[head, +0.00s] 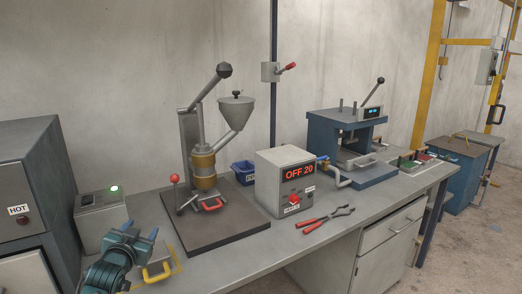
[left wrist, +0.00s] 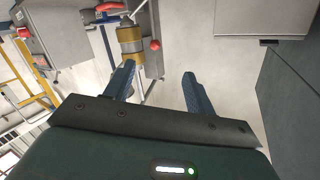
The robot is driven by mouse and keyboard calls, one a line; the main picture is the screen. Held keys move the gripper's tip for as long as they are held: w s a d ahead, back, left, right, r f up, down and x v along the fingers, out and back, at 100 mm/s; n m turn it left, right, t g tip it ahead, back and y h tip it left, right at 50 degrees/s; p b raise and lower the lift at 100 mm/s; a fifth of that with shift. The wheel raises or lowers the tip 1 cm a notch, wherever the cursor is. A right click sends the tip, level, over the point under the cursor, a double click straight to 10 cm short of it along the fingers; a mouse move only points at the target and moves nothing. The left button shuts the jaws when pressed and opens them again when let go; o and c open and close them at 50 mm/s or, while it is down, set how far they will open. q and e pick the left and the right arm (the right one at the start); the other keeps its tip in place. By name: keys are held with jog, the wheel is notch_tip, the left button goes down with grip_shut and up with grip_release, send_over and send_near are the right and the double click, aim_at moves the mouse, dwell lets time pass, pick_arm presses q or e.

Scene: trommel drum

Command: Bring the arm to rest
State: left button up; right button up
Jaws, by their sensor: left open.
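My left gripper (head: 141,240) is at the lower left of the head view, in front of the bench's left part. Its blue fingers stand apart with nothing between them. In the left wrist view the open fingers (left wrist: 160,85) show the same empty gap, with the press's brass-banded barrel (left wrist: 131,42) beyond the left finger. A yellow-handled item (head: 156,272) lies beside the gripper in the head view, partly hidden by my arm. My right gripper is not in view.
A lever press with a hopper (head: 236,112) stands on a dark base on the bench. A control box (head: 287,180) reads OFF 20, with red-handled tongs (head: 324,219) in front. A blue press (head: 345,145) is farther right. A dark cabinet marked HOT (head: 28,170) stands left.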

pick_arm(q)
jog(key=s+d+f+g+h, duration=0.1)
jog(key=s+d+f, duration=0.4)
jog(key=s+f, duration=0.2)
jog(key=s+d+f+g+h, duration=0.2)
jog(key=s+d+f, duration=0.2)
jog(key=s+f, duration=0.35)
jog(key=s+d+f+g, duration=0.1)
jog(key=s+d+f, duration=0.2)
jog(key=s, duration=0.8)
jog(key=s+d+f+g+h, duration=0.1)
jog(key=s+d, duration=0.4)
jog(key=s, duration=0.6)
notch_tip(320, 180, down, 2)
jog(key=shift+d+f+g, duration=0.1)
jog(key=shift+d+g, duration=0.25)
jog(key=shift+g, duration=0.15)
